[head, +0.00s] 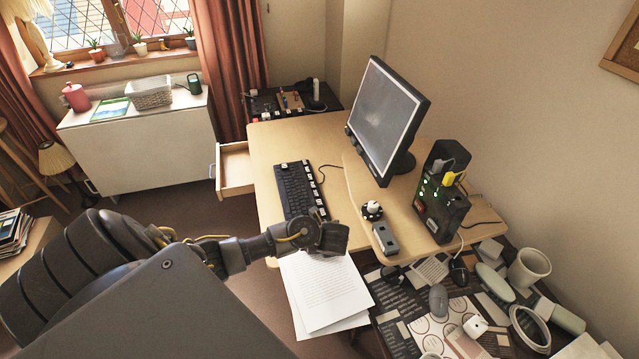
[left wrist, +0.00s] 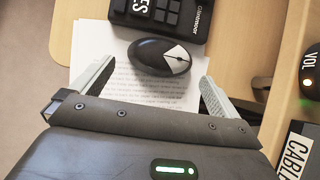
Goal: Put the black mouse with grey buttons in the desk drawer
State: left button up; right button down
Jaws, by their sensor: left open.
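The black mouse with grey buttons (left wrist: 163,57) lies on printed paper sheets in the left wrist view, just below the keyboard's edge. My left gripper (left wrist: 157,72) is open, with one finger on each side of the mouse; I cannot tell whether they touch it. In the head view my left gripper (head: 328,239) is over the near edge of the desk and hides the mouse. The desk drawer (head: 236,171) is pulled open at the desk's left side, and its visible inside looks empty. My right gripper is not in view.
The keyboard (head: 297,190) lies on the desk beyond my gripper. A monitor (head: 386,118) and a black box with green lights (head: 441,195) stand to the right.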

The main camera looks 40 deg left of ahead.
pick_arm(q)
jog(key=x, duration=0.5)
jog(key=shift+w+b, duration=0.1)
jog(key=shift+b, duration=0.2)
jog(key=shift+c, duration=0.4)
jog(key=c, duration=0.6)
jog(key=shift+c, duration=0.3)
jog(key=shift+r, duration=0.1)
